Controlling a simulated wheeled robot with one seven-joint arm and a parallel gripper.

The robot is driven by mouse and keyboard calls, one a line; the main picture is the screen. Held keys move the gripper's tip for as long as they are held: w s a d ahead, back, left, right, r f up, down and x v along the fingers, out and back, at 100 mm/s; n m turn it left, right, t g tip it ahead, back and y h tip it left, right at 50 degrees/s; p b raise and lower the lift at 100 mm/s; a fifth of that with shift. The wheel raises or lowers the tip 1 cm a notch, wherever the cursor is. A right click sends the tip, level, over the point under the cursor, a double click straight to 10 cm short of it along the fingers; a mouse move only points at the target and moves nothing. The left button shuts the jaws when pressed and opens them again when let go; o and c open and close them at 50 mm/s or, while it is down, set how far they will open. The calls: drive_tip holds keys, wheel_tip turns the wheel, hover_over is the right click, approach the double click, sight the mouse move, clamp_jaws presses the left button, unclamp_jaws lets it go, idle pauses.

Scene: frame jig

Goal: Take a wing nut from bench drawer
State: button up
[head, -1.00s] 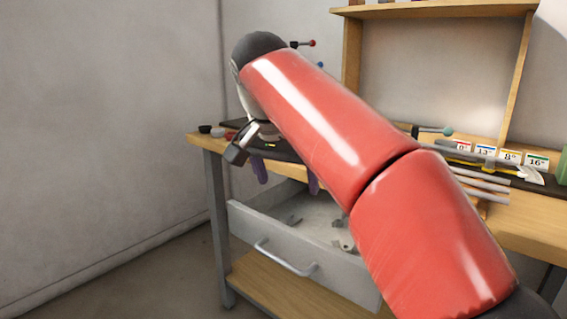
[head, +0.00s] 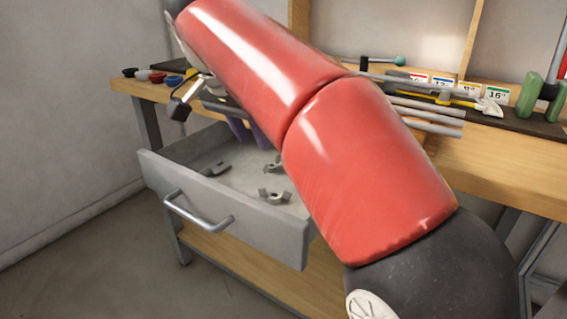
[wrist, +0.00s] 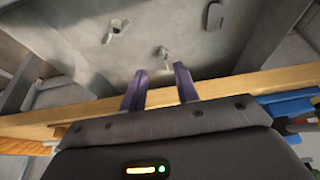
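The bench drawer (head: 227,220) stands pulled out, with a grey front and a metal bar handle. Small grey metal pieces lie on its floor: a wing nut (head: 272,196) near the front, another winged piece (head: 275,167) behind it, and one (head: 215,169) at the left. In the wrist view, a wing nut (wrist: 116,28) lies at upper left, a small piece (wrist: 163,52) ahead of the fingers, and a flat piece (wrist: 215,15) at upper right. My gripper (wrist: 160,87) has two purple fingers, apart and empty. In the head view it (head: 251,134) is above the drawer's rear, partly hidden by my arm.
The wooden bench top (head: 490,160) is above the drawer; its edge (wrist: 230,86) crosses behind my fingers in the wrist view. Coloured caps (head: 172,80) sit at its left end. A lower shelf (head: 240,262) is below.

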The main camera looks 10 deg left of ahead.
sight(264, 165)
drive_tip(key=x, duration=0.3)
drive_tip(key=b+x, duration=0.1)
drive_tip(key=x, duration=0.1)
drive_tip(key=b+x, duration=0.1)
drive_tip(key=x, duration=0.2)
drive_tip(key=shift+w+a+f, duration=0.1)
drive_tip(key=shift+w+f, duration=0.1)
drive_tip(key=shift+w, duration=0.25)
clamp_jaws()
